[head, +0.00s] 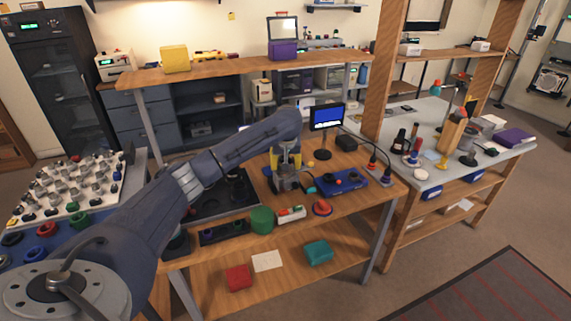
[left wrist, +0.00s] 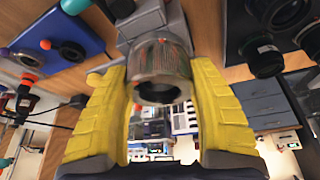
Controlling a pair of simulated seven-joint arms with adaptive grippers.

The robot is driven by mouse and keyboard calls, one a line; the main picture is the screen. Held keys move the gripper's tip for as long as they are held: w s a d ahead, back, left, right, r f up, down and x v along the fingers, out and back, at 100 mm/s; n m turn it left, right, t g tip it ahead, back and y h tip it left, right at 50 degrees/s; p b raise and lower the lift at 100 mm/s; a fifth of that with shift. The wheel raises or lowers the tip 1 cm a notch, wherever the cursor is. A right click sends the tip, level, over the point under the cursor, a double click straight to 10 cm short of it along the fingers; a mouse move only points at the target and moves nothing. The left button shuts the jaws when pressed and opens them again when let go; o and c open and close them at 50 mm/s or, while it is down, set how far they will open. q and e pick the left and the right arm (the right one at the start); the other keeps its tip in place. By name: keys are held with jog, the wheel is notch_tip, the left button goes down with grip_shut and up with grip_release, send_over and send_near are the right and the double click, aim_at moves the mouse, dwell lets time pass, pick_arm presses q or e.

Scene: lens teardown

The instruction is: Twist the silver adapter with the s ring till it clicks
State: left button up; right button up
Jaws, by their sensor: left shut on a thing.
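The silver adapter (left wrist: 160,62) is a short metal cylinder with a dark bore, sitting against a grey clamp-like fixture (left wrist: 150,22) in the left wrist view. My left gripper (left wrist: 159,80) has its two yellow fingers on either side of the adapter and is shut on it. In the head view my left gripper (head: 287,172) is over the middle of the wooden bench, and its fingers and wrist mostly hide the adapter. I cannot make out the s ring as a separate part. My right gripper is in neither view.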

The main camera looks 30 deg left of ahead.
pick_arm(q)
jog(key=shift+m+h, duration=0.4)
jog(key=shift+m, duration=0.9)
jog(key=shift+m+t+h, duration=0.3)
jog(key=shift+m, duration=0.4)
jog(key=shift+c, duration=0.9)
jog(key=o, duration=1.6)
jog(key=v, duration=1.2)
